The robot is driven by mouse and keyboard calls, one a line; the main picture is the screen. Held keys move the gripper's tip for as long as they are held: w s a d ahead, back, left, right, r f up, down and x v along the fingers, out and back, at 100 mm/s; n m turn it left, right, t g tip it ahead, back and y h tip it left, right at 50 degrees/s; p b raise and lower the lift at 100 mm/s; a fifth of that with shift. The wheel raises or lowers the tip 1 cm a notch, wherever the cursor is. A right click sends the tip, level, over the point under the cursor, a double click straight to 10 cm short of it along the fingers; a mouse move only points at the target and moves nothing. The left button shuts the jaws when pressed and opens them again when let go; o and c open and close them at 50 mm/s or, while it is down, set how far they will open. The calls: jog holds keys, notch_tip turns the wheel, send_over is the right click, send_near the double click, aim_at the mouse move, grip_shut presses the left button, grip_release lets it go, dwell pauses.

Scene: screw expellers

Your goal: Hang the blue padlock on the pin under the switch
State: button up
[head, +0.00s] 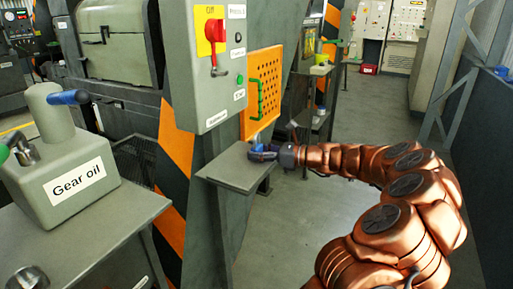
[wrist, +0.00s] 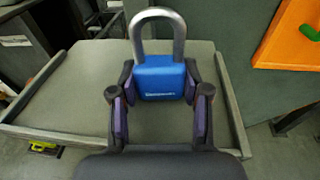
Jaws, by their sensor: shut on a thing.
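The blue padlock (wrist: 160,80) is held between the fingers of my gripper (wrist: 160,98) in the wrist view, its silver shackle standing up. It shows small at the tip of my arm in the head view, where my gripper (head: 268,152) is over the small grey shelf (head: 232,172). In the head view the red switch (head: 215,55) with a yellow plate is on the grey control box (head: 208,100), up and left of my gripper.
An orange perforated panel (head: 264,75) with a green handle (head: 260,98) is behind the box; its corner shows in the wrist view (wrist: 290,40). A Gear oil can (head: 70,155) stands on a bench at left. The floor at right is clear.

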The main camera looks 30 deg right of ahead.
jog(key=shift+s+d+r+p, duration=0.25)
jog(key=shift+s+r+p, duration=0.2)
jog(key=shift+r+p, duration=0.35)
jog(key=shift+s+d+r+p, duration=0.25)
jog(key=shift+s+r+p, duration=0.15)
jog(key=shift+r+p, duration=0.4)
jog(key=shift+s+d+r+p, duration=0.25)
jog(key=shift+s+r+p, duration=0.3)
jog(key=shift+r, duration=0.4)
jog(key=shift+w, duration=0.15)
